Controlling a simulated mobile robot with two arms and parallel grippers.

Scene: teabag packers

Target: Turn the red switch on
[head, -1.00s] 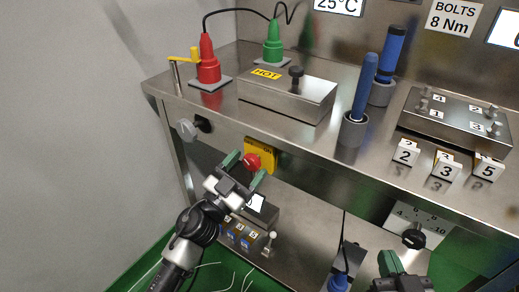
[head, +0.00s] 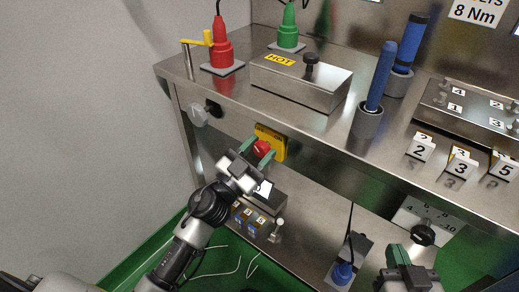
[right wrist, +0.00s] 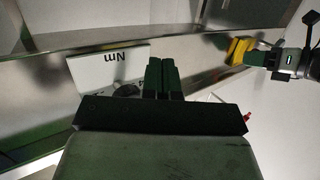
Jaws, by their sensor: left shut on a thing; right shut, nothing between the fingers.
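The red switch (head: 262,148) is a round red knob on a yellow plate (head: 276,141) on the front edge of the steel bench. My left gripper (head: 257,151) is shut on the red knob, with a green finger on each side of it. The yellow plate also shows in the right wrist view (right wrist: 241,50), with the left gripper at it. My right gripper (head: 395,258) is shut and empty below the bench edge at the lower right. Its closed fingers show in the right wrist view (right wrist: 162,76).
A grey knob (head: 200,114) sits left of the switch on the bench front. A dial with a black knob (head: 424,235) is beside my right gripper. A red connector (head: 222,48), a green connector (head: 289,28) and a HOT box (head: 300,79) stand on the bench top.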

